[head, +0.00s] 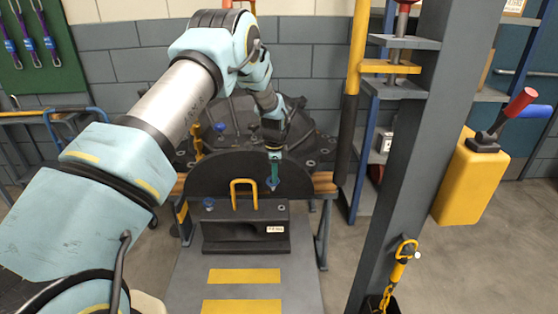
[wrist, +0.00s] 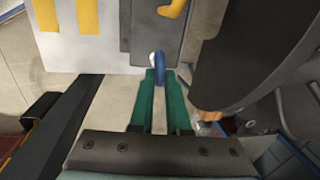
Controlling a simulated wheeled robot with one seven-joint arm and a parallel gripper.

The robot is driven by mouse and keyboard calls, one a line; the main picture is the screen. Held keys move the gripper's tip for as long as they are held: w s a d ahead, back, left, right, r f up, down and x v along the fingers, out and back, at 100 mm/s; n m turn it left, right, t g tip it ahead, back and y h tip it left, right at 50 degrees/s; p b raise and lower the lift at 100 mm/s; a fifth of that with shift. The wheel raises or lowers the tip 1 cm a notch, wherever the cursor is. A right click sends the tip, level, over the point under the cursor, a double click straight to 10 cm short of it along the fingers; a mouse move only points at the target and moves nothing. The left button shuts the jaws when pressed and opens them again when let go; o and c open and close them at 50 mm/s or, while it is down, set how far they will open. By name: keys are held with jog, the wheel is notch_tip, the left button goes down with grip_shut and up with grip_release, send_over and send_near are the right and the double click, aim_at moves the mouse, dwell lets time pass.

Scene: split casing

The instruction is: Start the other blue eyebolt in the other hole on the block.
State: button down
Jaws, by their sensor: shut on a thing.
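The block (head: 222,229) is dark, with a yellow handle (head: 244,182) on top and a small white label (head: 275,229) on its front. One blue eyebolt (head: 208,203) stands at the left end of its top. A small light round spot that looks like the other hole (head: 282,207) is at the right end. My gripper (head: 273,172) is shut on the other blue eyebolt (wrist: 160,68), above the block's right end and apparently apart from it. In the wrist view the green fingertips (wrist: 159,78) grip the eyebolt; its lower end and the hole are hard to make out.
A large dark split casing (head: 230,170) with a rounded face stands directly behind the block. A grey post (head: 400,150) rises to the right, with a yellow hook (head: 403,255) and chain on it. The grey plate (head: 190,285) with yellow stripes in front of the block is clear.

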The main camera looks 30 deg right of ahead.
jog(key=shift+m, duration=0.8)
jog(key=shift+d+f+b, duration=0.6)
jog(key=shift+f, duration=0.75)
jog(key=shift+d+f+b, duration=0.55)
jog(key=shift+f+b, duration=0.05)
jog(key=shift+f, duration=0.8)
jog(key=shift+d+f+b, duration=0.6)
jog(key=shift+f, duration=0.75)
jog(key=shift+d+f+n+b, duration=0.1)
jog(key=shift+f+n+b, duration=0.2)
jog(key=shift+n+b, duration=0.6)
jog(key=shift+r+n+b, duration=0.1)
jog(key=shift+n+b, duration=0.25)
jog(key=shift+n, duration=0.05)
jog(key=shift+w+r, duration=0.1)
jog(key=shift+r, duration=0.1)
jog(key=shift+f, duration=0.1)
